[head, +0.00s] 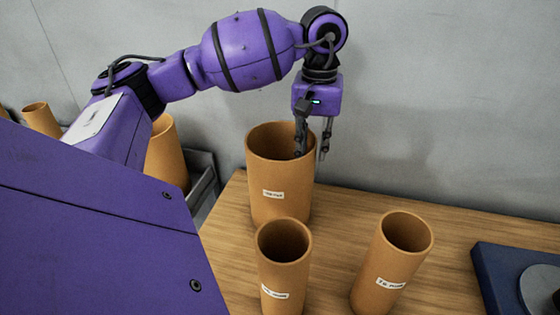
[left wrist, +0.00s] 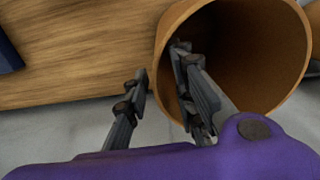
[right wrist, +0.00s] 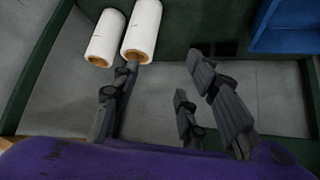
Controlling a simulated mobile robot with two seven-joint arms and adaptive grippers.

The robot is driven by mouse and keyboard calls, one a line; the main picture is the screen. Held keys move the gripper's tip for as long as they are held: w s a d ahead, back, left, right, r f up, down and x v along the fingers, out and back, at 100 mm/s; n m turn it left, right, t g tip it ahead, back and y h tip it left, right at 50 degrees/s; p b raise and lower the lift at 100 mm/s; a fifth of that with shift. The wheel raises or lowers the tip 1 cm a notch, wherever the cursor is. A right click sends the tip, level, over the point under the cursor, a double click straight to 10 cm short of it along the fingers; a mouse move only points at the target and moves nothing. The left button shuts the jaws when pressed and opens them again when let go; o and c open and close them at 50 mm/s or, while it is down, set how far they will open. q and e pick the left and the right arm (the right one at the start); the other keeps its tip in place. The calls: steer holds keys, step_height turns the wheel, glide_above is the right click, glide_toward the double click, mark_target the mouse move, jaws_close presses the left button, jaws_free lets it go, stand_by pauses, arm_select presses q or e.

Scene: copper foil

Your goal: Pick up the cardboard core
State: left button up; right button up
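Three brown cardboard cores stand on the wooden table: a large wide one (head: 279,185) at the back with a white label, a smaller one (head: 284,272) in front of it, and another (head: 393,262) to the right. My left gripper (head: 312,154) points down at the large core's right rim. It is open, with one finger inside the core's mouth and the other outside. The left wrist view shows the core's rim (left wrist: 163,58) between the parted fingers (left wrist: 157,68). My right gripper (right wrist: 158,78) is open and empty, seen only in the right wrist view.
A dark blue base with a grey disc (head: 496,283) sits at the table's right. More brown cores (head: 166,155) stand at the left beyond the table edge. A grey wall is close behind.

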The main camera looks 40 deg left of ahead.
mark_target(313, 162)
arm_select(q)
steer(key=shift+w+f, duration=0.2)
steer(key=shift+f, duration=0.45)
steer(key=f, duration=0.2)
steer(key=f+p, duration=0.1)
steer(key=shift+w+f, duration=0.2)
steer(key=shift+w, duration=0.05)
steer(key=shift+f, duration=0.55)
steer(key=c, duration=0.5)
jaws_close()
arm_select(e)
steer(key=shift+w+a+r, duration=0.25)
steer(key=shift+w+r, duration=0.45)
steer(key=shift+r, duration=0.05)
arm_select(q)
steer(key=shift+w+r, duration=0.1)
